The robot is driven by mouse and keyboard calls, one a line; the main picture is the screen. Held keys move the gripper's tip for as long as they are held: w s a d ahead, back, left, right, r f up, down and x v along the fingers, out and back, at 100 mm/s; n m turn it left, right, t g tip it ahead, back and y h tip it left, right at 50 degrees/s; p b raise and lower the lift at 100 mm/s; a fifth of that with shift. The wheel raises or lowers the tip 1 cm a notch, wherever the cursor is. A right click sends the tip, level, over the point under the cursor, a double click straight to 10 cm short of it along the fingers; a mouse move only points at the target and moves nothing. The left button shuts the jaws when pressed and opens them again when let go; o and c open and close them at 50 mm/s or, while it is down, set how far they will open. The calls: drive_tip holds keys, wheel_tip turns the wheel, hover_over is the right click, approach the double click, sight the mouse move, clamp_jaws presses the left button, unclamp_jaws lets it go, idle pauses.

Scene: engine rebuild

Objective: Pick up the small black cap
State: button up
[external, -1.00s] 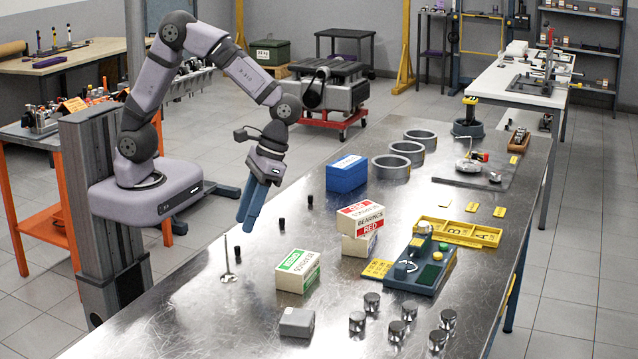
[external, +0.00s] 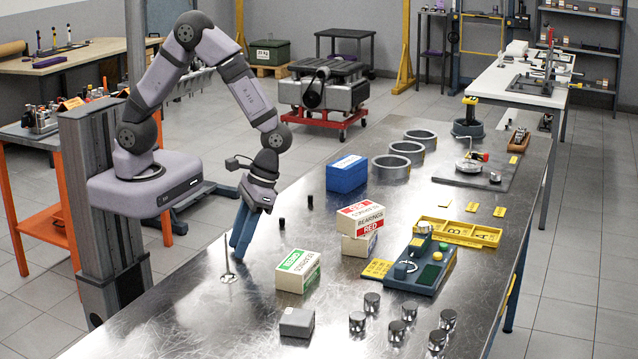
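Several small black caps stand on the metal bench. One cap (external: 282,224) is right of my gripper, and another cap (external: 310,202) stands farther back, near the blue box. My gripper (external: 238,252) points down with its blue fingers low over the bench's left part. The fingers cover the spot where a third black cap showed earlier, so that cap is hidden now. I cannot tell whether the fingers are open or shut, or whether they touch it.
A thin upright valve (external: 228,270) stands close beside the fingers. A green-and-white box (external: 298,271), red-and-white bearing boxes (external: 361,225) and the blue box (external: 347,174) stand to the right. A grey block (external: 297,323) and several metal pistons (external: 397,331) are at the front.

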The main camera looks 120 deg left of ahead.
clamp_jaws()
drive_tip(key=shift+r, duration=0.15)
wheel_tip(320, 180, up, 10)
drive_tip(key=b, duration=0.1)
drive_tip(key=shift+b, duration=0.35)
